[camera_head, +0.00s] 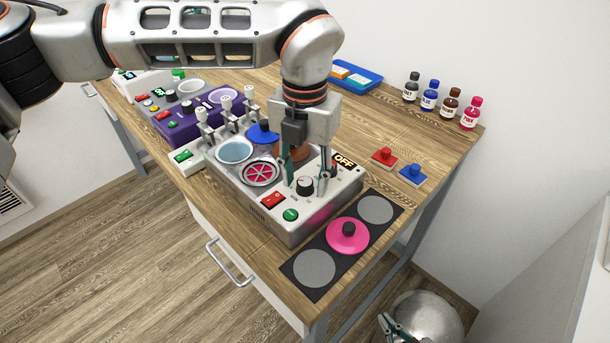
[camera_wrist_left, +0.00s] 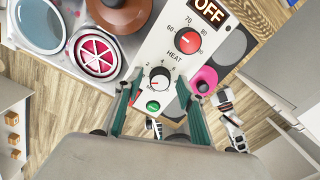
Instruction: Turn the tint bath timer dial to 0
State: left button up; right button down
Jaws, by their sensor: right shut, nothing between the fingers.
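The tint bath (camera_head: 275,223) is a pale box with wells on top. Its timer dial (camera_head: 306,186) is a small black knob with a white face, and the numbers 2, 4 and 6 can be read beside it in the left wrist view (camera_wrist_left: 160,79). I cannot read its exact setting. My left gripper (camera_head: 304,177) points down over the dial and is open, one teal finger on each side of it. I cannot tell whether the fingers touch it. My right gripper (camera_head: 392,329) is shut and empty at the bottom edge of the head view, away from the bath.
A red HEAT dial (camera_wrist_left: 190,40) and an OFF display (camera_head: 344,161) share the panel. A green button (camera_head: 290,214) and red switch (camera_head: 273,200) are close to the timer dial. A pink lid (camera_head: 348,236) lies on the dark mat in front. Bottles (camera_head: 430,95) stand behind.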

aim_at(305, 182)
pick_arm(q)
notch_tip(305, 182, up, 12)
dwell(0.7)
jog(key=shift+s+f, duration=0.1)
